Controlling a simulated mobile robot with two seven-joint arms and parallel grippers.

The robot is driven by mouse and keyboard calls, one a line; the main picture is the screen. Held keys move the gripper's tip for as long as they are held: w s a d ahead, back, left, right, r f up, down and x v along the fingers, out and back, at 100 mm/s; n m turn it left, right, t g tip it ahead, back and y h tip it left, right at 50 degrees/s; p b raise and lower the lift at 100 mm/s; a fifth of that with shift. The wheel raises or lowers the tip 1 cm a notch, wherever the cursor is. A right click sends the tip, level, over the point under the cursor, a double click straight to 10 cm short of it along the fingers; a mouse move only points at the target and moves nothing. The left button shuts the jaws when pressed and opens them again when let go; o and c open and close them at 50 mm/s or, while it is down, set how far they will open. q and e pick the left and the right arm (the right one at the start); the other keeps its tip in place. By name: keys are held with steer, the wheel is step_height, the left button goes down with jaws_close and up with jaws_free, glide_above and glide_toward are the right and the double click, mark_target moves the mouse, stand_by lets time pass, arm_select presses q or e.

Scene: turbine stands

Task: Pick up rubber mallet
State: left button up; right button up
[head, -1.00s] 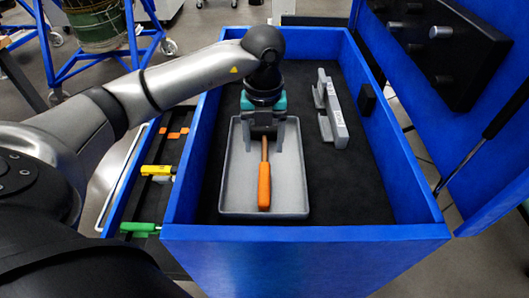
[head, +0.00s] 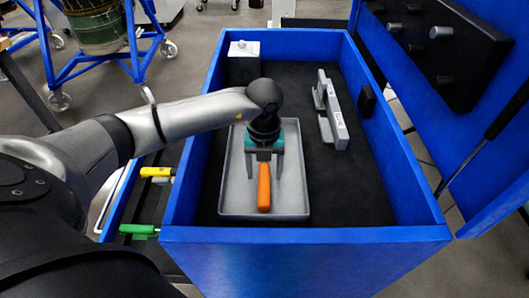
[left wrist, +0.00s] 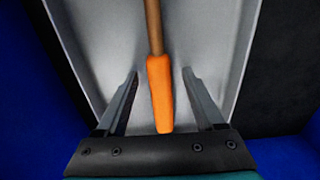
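The mallet (head: 264,188) lies in a shallow grey tray (head: 232,203) inside the blue box. Its orange handle points to the near side, and its head is hidden behind my gripper in the head view. In the left wrist view the orange grip (left wrist: 160,95) and part of the wooden shaft (left wrist: 153,25) show; the head is out of frame. My left gripper (head: 264,177) is over the tray with its fingers open. In the left wrist view the fingers of the left gripper (left wrist: 160,77) stand on either side of the orange grip, with gaps on both sides.
The blue box (head: 300,234) has high walls around the tray. A grey stepped block (head: 331,112) lies to the right on the dark floor lining. A grey box (head: 243,62) stands in the back left corner. A yellow-handled tool (head: 157,172) and a green-handled tool (head: 138,229) lie outside, left.

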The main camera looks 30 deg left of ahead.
arm_select(q)
jaws_close()
stand_by(0.3)
steer(key=shift+r, duration=0.1)
stand_by(0.9)
